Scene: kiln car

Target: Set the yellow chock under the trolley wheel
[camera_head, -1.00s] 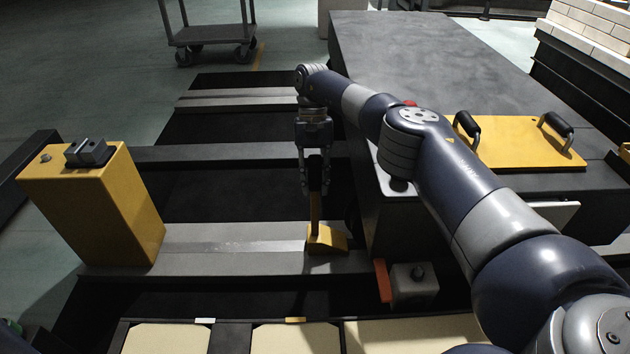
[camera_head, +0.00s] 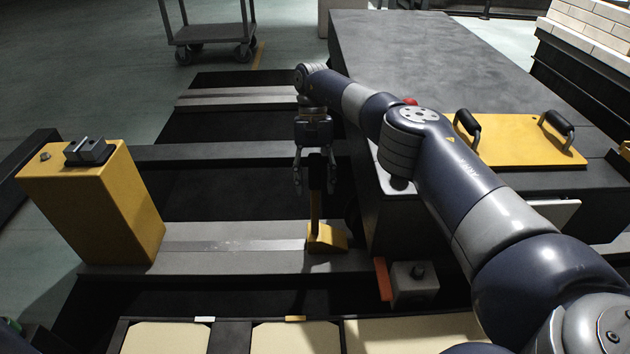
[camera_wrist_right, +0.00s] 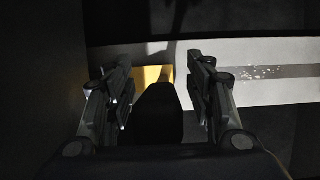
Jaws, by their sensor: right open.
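The yellow chock (camera_head: 322,240) sits on the grey rail beside the dark car body (camera_head: 395,225). Its upright handle with a black grip (camera_head: 316,172) rises from it. My right gripper (camera_head: 315,182) points down, with its open fingers on either side of the grip. In the right wrist view the open fingers (camera_wrist_right: 162,75) flank the dark grip (camera_wrist_right: 158,115), and part of the yellow chock (camera_wrist_right: 152,75) shows beyond it. My left gripper is not in view.
A yellow block-shaped post (camera_head: 95,205) stands on the rail (camera_head: 230,245) at left. A yellow plate with two black handles (camera_head: 525,142) lies on the car at right. A wheeled cart (camera_head: 208,35) stands far back. The rail between post and chock is clear.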

